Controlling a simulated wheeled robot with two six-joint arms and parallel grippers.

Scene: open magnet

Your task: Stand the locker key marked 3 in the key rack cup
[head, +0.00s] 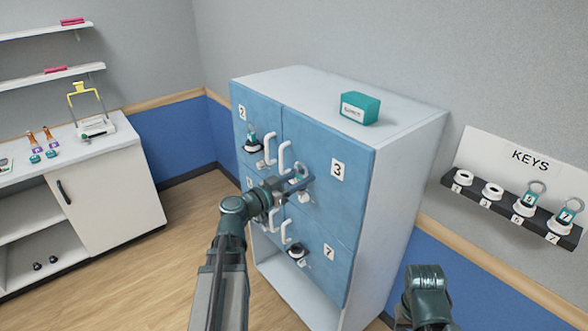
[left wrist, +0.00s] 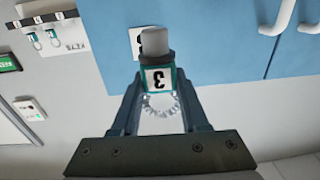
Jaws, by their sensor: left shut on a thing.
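The locker key marked 3 (left wrist: 159,80) has a white tag with a teal edge. My left gripper (left wrist: 160,100) is shut on it in the left wrist view, where a ring sits between the fingers and a grey cylinder points away from me. In the head view my left gripper (head: 295,186) is in front of locker door 3 (head: 325,150), near its lock; I cannot tell whether the key touches the lock. The key rack (head: 508,208) is on the right wall under a KEYS sign. Its two left cups (head: 463,177) (head: 492,188) look empty. My right gripper's fingers are not visible.
The blue locker (head: 405,150) has white handles, and a teal box (head: 360,108) sits on top. Keys stand in rack cups 6 (head: 530,198) and 7 (head: 566,216). A white counter (head: 105,185) is at left. Part of my right arm shows at the bottom, below the rack.

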